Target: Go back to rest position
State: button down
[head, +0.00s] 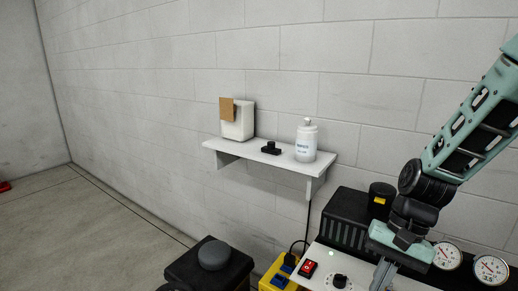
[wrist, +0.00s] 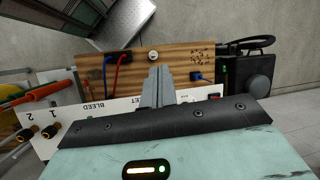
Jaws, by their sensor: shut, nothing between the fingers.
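My gripper (head: 382,276) hangs at the lower right of the head view, pointing down over a white panel (head: 318,270). Its fingers are together and nothing shows between them. In the wrist view the closed fingers (wrist: 158,84) reach up over the white panel, which carries the word BLEED, toward a wooden board (wrist: 180,62). The lower part of the fingers runs out of the head view, so I cannot tell whether they touch anything.
A red switch (head: 308,268) and two gauges (head: 490,269) are near my gripper. A black box (head: 345,220) stands behind it. A wall shelf (head: 222,148) holds a white bottle (head: 306,142). A black stool-like object (head: 213,256) stands left.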

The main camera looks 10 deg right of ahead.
jog(key=s+a+r+n+t+h, duration=0.2)
jog(key=s+a+r+n, duration=0.4)
jog(key=s+a+n, duration=0.6)
jog(key=shift+s+a+n+h+b, duration=0.4)
jog(key=shift+a+n+h, duration=0.5)
jog(key=shift+n, duration=0.3)
